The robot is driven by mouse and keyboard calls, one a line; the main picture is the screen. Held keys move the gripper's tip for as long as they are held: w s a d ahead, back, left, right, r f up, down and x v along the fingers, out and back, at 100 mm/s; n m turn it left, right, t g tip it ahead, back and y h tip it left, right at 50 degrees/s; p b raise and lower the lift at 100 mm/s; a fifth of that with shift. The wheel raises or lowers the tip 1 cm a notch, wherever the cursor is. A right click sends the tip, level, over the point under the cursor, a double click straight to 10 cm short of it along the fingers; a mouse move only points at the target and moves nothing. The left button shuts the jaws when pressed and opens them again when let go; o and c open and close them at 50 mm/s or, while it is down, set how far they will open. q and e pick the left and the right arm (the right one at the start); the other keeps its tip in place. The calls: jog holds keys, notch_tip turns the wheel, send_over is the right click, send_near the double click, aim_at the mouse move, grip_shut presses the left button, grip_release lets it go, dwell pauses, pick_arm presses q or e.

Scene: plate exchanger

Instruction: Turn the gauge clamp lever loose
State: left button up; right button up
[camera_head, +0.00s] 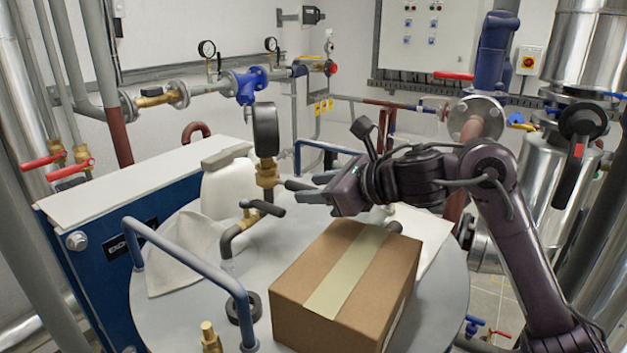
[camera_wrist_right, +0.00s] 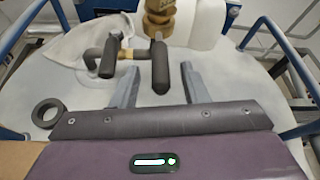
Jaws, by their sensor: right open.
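The gauge (camera_head: 265,130) stands upright with its dark round case above a brass fitting (camera_head: 267,175). The gauge clamp lever (camera_wrist_right: 160,68) is a dark handle reaching from the brass fitting toward my right wrist camera. My right gripper (camera_head: 308,190) is open beside the fitting, on its right in the head view. In the right wrist view its two grey fingers stand either side of the lever end, with visible gaps; contact does not show. A second black handle (camera_head: 263,207) sits on a bent pipe, left of the fingers in the wrist view. My left gripper is not in view.
A cardboard box (camera_head: 345,285) stands on the round grey top (camera_head: 440,300) below my right forearm. A blue rail (camera_head: 190,262) crosses the front left. A white jug (camera_head: 228,188) and a cloth (camera_head: 178,262) lie behind and left. A black ring (camera_wrist_right: 47,112) lies on the top.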

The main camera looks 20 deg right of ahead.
jog(key=shift+w+a+f, duration=0.15)
jog(key=shift+w, duration=0.15)
grip_shut()
dwell(0.3)
